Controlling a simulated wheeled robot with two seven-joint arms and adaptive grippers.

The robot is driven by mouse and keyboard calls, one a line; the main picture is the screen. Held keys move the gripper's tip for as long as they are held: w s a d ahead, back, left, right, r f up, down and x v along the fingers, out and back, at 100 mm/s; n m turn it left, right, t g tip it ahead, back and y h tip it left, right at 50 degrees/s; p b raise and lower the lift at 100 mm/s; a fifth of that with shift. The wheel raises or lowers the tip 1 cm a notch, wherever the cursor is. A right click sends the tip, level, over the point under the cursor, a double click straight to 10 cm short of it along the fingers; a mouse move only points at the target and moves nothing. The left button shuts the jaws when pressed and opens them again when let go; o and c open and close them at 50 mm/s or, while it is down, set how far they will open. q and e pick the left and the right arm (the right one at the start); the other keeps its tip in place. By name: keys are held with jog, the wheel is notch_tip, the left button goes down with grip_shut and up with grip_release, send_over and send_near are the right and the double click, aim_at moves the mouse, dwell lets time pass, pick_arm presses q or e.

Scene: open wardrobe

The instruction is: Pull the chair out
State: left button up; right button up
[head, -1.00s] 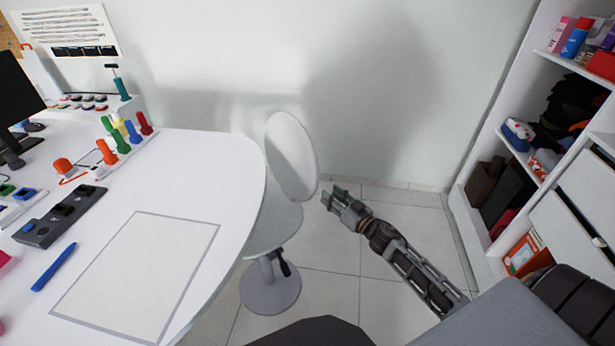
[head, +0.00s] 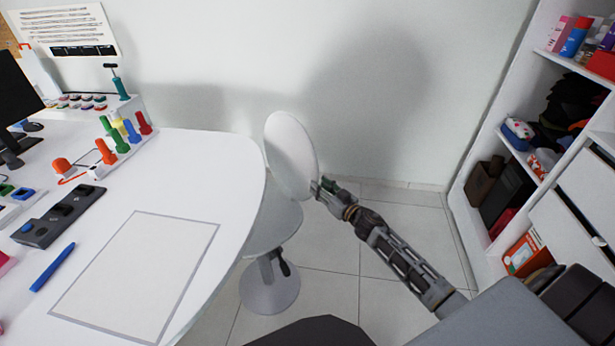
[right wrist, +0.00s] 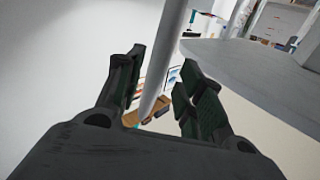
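The white chair stands at the right end of the white table (head: 215,180), its seat (head: 275,225) partly under the rounded edge. Its round backrest (head: 290,152) is upright, and its round base (head: 270,290) rests on the floor. My right gripper (head: 318,187) is at the right edge of the backrest. In the right wrist view the two fingers (right wrist: 160,95) are apart, with the thin edge of the backrest (right wrist: 165,50) between them. I cannot tell whether either finger touches it. My left gripper is not in view.
A white wardrobe with open shelves (head: 490,170) stands at the right, holding bags and boxes. The tiled floor (head: 330,250) between chair and wardrobe is clear. A white wall is behind the chair. Coloured tools (head: 125,132) and a blue pen (head: 53,267) are on the table.

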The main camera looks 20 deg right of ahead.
aim_at(307, 175)
jog(key=shift+x, duration=3.9)
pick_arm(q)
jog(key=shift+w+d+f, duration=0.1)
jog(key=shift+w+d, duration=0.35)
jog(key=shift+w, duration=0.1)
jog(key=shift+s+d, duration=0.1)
